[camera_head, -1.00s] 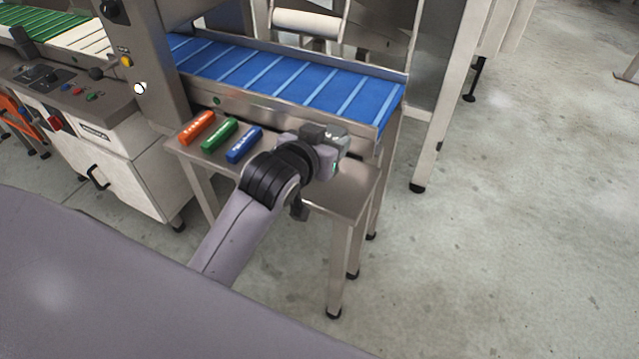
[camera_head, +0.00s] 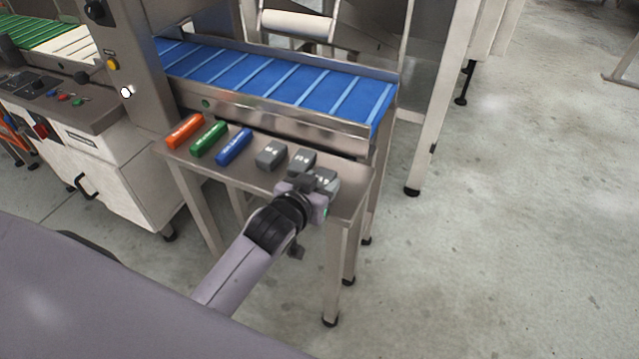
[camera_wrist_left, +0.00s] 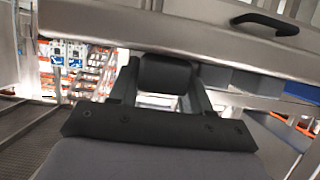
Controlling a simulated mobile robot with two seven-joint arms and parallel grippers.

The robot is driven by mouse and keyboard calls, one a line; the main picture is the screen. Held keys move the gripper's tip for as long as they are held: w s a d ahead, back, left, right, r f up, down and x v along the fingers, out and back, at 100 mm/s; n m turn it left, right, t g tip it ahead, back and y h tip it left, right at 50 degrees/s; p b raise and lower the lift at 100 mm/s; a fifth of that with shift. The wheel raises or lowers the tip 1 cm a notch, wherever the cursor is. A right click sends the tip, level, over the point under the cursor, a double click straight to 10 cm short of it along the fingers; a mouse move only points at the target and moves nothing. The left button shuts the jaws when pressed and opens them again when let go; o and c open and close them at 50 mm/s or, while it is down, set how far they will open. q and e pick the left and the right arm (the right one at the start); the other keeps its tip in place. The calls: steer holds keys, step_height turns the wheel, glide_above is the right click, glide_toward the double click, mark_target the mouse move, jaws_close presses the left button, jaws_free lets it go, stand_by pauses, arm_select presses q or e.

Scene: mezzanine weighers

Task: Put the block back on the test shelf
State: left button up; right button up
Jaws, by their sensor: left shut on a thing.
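The test shelf (camera_head: 345,205) is a small steel table in front of the blue conveyor. My left gripper (camera_head: 318,179) is over its right end, shut on a grey block (camera_head: 325,180). In the left wrist view the held block (camera_wrist_left: 165,73) sits dark between the two fingers (camera_wrist_left: 163,85). I cannot tell whether it touches the shelf. Two more grey blocks, one (camera_head: 270,155) left of the gripper and one (camera_head: 301,159) just behind it, stand on the shelf. My right gripper is not in view.
An orange bar (camera_head: 185,131), a green bar (camera_head: 209,138) and a blue bar (camera_head: 234,146) lie on the shelf's left part. The blue conveyor (camera_head: 290,85) runs behind, with a steel side wall. The floor to the right (camera_head: 500,230) is clear.

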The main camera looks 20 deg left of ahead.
arm_select(q)
steer(key=shift+f, duration=0.1)
steer(key=o, duration=0.9)
steer(key=shift+c, duration=0.2)
steer(key=shift+s+r, duration=0.15)
steer(key=shift+r, duration=0.05)
steer(key=p+v, duration=0.2)
steer(key=v, duration=0.8)
steer(key=s+f+m+g+h, duration=0.1)
steer(key=s+f+g+h, duration=0.1)
steer(key=s+f, duration=0.9)
step_height(320, 180, down, 3)
steer(key=shift+s+r+m+g, duration=0.1)
steer(key=shift+s+m+g, duration=0.25)
steer(key=shift+g, duration=0.35)
steer(key=shift+w+d, duration=0.1)
steer(key=shift+d, duration=0.05)
